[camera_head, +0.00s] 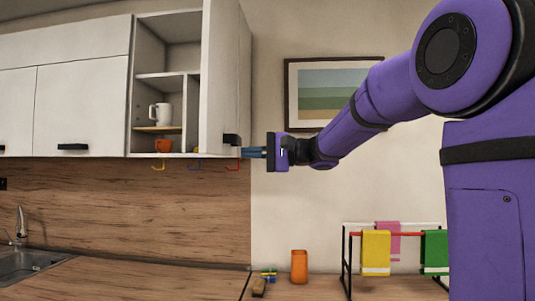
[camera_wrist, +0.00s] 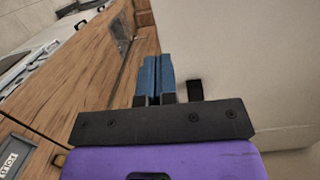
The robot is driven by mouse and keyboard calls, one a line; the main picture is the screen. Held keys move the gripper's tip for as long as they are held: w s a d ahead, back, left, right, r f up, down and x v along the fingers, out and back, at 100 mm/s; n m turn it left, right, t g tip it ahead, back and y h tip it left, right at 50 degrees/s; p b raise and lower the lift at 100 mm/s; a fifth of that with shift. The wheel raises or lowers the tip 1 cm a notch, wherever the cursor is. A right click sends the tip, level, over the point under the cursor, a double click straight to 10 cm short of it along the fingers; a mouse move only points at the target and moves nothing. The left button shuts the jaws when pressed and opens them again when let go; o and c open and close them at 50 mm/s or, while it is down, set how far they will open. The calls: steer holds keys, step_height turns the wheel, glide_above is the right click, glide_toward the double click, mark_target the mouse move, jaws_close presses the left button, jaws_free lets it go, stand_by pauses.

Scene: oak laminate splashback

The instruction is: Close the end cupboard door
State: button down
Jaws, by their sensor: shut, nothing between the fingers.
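The end cupboard door (camera_head: 220,75) stands open, swung out from the right side of the end cupboard (camera_head: 150,60). Its dark handle (camera_head: 231,139) is at the door's lower edge. My gripper (camera_head: 246,153) is shut and empty, its blue fingertips close to the right of the door's lower part, just below the handle. I cannot tell whether they touch. In the wrist view the blue fingers (camera_wrist: 155,75) are together, pointing toward a pale panel, likely the door (camera_wrist: 230,50), with a dark block, perhaps the handle (camera_wrist: 195,90), right of them.
Inside the cupboard are a white mug (camera_head: 160,114) and an orange cup (camera_head: 163,145). Coloured hooks (camera_head: 195,164) hang underneath. Below, a towel rack (camera_head: 346,262), an orange tumbler (camera_head: 299,266) and a sink (camera_head: 25,263) are on the counter. The wall holds a picture (camera_head: 330,92).

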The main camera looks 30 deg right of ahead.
mark_target(215, 152)
steer(key=shift+x, duration=3.05)
steer(key=shift+a, duration=0.1)
